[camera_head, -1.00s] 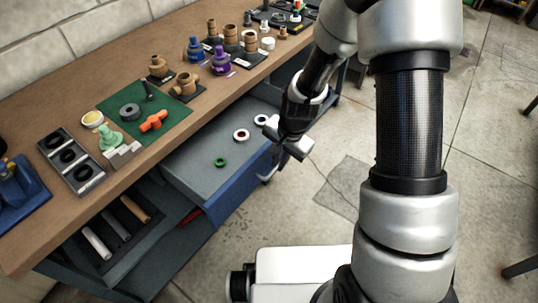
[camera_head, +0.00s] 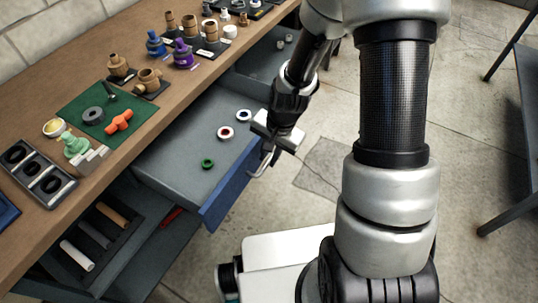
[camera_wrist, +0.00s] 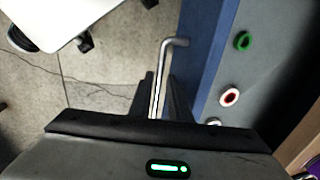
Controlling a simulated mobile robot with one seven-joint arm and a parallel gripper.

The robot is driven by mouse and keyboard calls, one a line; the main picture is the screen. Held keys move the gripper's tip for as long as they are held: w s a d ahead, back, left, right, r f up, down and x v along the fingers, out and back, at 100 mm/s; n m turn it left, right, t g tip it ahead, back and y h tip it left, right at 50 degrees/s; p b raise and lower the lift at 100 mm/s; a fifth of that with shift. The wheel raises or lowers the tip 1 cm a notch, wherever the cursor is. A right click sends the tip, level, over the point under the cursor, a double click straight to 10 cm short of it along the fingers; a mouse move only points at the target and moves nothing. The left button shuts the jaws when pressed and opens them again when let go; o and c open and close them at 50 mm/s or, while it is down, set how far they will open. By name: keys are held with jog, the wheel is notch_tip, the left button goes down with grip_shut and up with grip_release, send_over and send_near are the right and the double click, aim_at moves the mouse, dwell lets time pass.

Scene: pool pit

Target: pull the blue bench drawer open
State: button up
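The blue bench drawer (camera_head: 190,150) stands out from under the workbench, with its grey interior showing. Its blue front (camera_head: 228,190) faces the floor area on the right. My gripper (camera_head: 266,150) is at the drawer's metal handle (camera_head: 262,168). In the wrist view the handle (camera_wrist: 168,60) runs between my two dark fingers (camera_wrist: 160,95), which are close on both sides of it. In the drawer lie a green ring (camera_head: 207,164), a red and white ring (camera_head: 226,132) and a blue and white ring (camera_head: 243,115).
The wooden bench top (camera_head: 35,235) carries a green mat (camera_head: 75,108), fittings and a black tray (camera_head: 38,175). A dark table (camera_head: 515,190) stands at right. Concrete floor between is mostly clear.

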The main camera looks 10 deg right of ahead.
notch_tip(320, 180, up, 17)
jog(key=s+d+p, duration=0.2)
jog(key=p, duration=0.1)
jog(key=shift+d+p, duration=0.25)
jog(key=shift+p, duration=0.05)
dwell(0.4)
jog(key=s+d+r+n+t+p, duration=0.1)
jog(key=s+r+p, duration=0.3)
jog(key=r, duration=0.6)
jog(key=s+d+r+n+t+h+p, duration=0.1)
jog(key=s+r+n+p, duration=0.2)
jog(key=r, duration=0.7)
jog(key=s+d+r+n+t+p, duration=0.1)
jog(key=s+r+n+t+p, duration=0.1)
jog(key=r, duration=0.8)
jog(key=s+n+p, duration=0.1)
jog(key=s+p, duration=0.1)
jog(key=s, duration=0.1)
jog(key=shift+s+d+n+h+p, duration=0.25)
jog(key=shift+n+h+p, duration=0.05)
jog(key=shift+h+p, duration=0.1)
